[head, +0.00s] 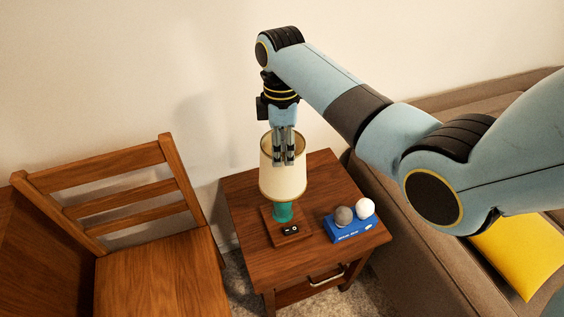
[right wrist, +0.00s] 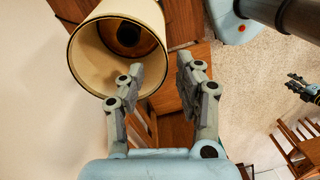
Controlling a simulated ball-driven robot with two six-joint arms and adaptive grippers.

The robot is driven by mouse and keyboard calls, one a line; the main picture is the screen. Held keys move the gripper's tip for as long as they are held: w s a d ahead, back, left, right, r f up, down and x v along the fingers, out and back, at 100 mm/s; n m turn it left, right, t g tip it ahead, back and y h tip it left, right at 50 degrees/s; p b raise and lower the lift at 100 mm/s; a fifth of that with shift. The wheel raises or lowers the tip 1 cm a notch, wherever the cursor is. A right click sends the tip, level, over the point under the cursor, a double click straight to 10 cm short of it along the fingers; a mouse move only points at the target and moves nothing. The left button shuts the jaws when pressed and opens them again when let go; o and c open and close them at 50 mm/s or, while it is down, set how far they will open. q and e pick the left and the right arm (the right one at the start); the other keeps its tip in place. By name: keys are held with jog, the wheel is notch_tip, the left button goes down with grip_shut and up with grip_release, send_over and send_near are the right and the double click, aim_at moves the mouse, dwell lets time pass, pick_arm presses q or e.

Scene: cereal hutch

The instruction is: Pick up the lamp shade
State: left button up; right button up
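The cream lamp shade (head: 283,177) sits on a lamp with a green stem (head: 283,212) and a square wooden base, on the small wooden table. My right gripper (head: 283,162) points down at the shade's upper rim. In the right wrist view the lamp shade (right wrist: 88,62) is seen into its open end, with a dark round part inside. There my right gripper (right wrist: 160,72) is open, its left finger overlapping the shade's rim and its right finger outside the shade's outline. Contact cannot be told. My left gripper (right wrist: 303,88) shows small at the right edge, its fingers apart.
A blue box (head: 350,228) with a grey ball (head: 343,216) and a white ball (head: 365,207) is right of the lamp on the table (head: 262,262). A wooden chair (head: 150,275) stands left. A brown sofa (head: 400,250) with a yellow cushion (head: 520,255) is right. A wall is behind.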

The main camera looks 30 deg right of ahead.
aim_at(285, 172)
jog(key=f, duration=0.4)
jog(key=s+f, duration=0.1)
jog(key=f, duration=0.1)
jog(key=shift+f, duration=0.35)
grip_shut()
